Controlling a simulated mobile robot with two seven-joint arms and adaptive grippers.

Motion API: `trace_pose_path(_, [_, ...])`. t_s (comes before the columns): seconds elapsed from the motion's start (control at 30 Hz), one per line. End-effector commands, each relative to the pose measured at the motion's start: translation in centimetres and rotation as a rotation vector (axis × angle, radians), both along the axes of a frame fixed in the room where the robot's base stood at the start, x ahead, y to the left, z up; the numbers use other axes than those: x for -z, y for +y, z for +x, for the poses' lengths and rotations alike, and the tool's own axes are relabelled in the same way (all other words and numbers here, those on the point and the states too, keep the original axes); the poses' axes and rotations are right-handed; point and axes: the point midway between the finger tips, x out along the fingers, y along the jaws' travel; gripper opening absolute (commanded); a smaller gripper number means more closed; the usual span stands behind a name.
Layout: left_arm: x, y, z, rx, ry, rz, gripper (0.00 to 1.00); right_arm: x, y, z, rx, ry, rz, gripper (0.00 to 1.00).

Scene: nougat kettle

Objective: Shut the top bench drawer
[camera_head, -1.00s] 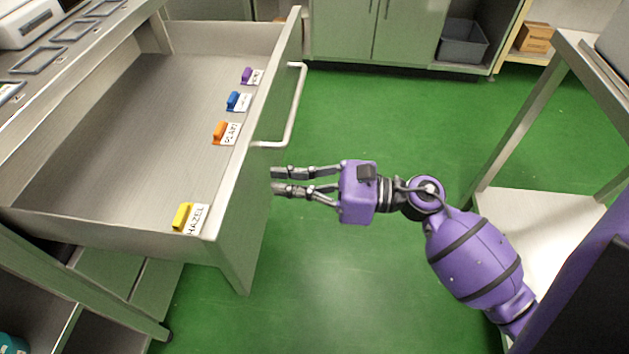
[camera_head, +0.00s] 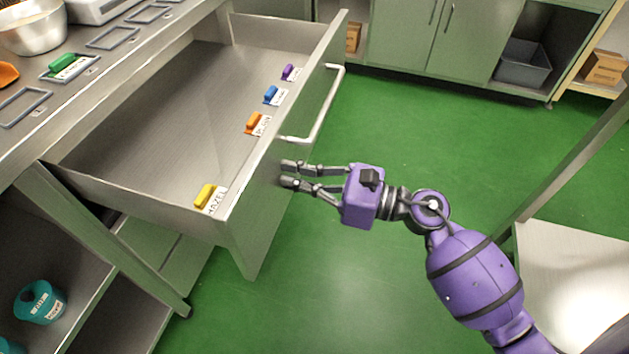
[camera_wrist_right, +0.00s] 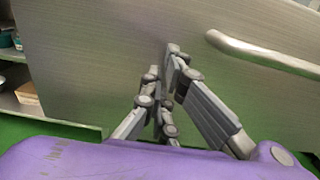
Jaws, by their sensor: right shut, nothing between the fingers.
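The top bench drawer (camera_head: 140,197) is pulled out, with a steel inside and a front panel (camera_head: 262,212) facing right. Its bar handle (camera_head: 328,108) is on the front panel. Inside the drawer, near the front, are a yellow clip (camera_head: 205,196), an orange clip (camera_head: 252,122), a blue clip (camera_head: 271,94) and a purple clip (camera_head: 289,72), each with a label. My right gripper (camera_head: 286,174) is shut and empty, its fingertips at the front panel below the handle. In the right wrist view the fingertips (camera_wrist_right: 170,62) are against or very close to the panel, left of the handle (camera_wrist_right: 262,55). Contact is unclear. My left gripper is out of view.
The bench top holds a metal bowl (camera_head: 32,27), a green clip (camera_head: 62,62) and several frames. A teal container (camera_head: 40,301) stands on the lower shelf. A steel table (camera_head: 570,275) is at right. Green floor (camera_head: 400,120) is clear between.

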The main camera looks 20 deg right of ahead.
Motion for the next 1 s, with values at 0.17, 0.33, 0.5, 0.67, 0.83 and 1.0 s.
trace_pose_path(0.17, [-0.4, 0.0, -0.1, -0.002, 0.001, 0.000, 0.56, -0.3, 4.2, 2.8, -0.004, -0.004, 0.002, 0.00])
trace_pose_path(0.33, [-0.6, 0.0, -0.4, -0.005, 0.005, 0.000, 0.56, -0.3, 8.1, 5.5, -0.003, -0.004, 0.001, 0.00])
trace_pose_path(0.5, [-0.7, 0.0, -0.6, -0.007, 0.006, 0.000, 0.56, -0.3, 12.1, 8.2, -0.002, -0.003, 0.001, 0.00])
trace_pose_path(0.67, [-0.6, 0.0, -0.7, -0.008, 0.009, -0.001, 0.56, -0.2, 15.8, 10.7, -0.002, -0.003, 0.001, 0.00])
trace_pose_path(0.83, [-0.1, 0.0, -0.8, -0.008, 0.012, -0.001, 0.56, -0.1, 19.7, 13.3, -0.002, -0.003, 0.001, 0.00])
trace_pose_path(1.0, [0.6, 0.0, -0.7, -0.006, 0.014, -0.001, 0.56, 0.1, 23.2, 15.6, -0.002, -0.001, -0.001, 0.00])
